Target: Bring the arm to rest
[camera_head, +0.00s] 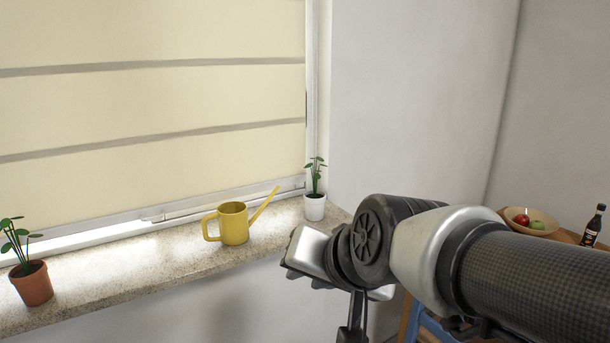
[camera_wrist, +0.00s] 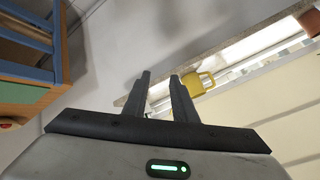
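My gripper (camera_wrist: 159,76) shows in the wrist view with its two dark fingers apart and nothing between them. In the head view my arm reaches in from the right, bent at a joint in front of the wall below the sill. The gripper's tips cannot be made out there. The yellow watering can (camera_head: 234,223) stands upright on the speckled window sill (camera_head: 130,283), apart from my arm. It also shows beyond the right finger in the wrist view (camera_wrist: 197,84).
A plant in a terracotta pot (camera_head: 32,284) stands on the sill at left, and one in a white pot (camera_head: 315,206) near its right end. At right, behind my arm, a wooden surface holds a fruit bowl (camera_head: 546,225) and a dark bottle (camera_head: 593,227).

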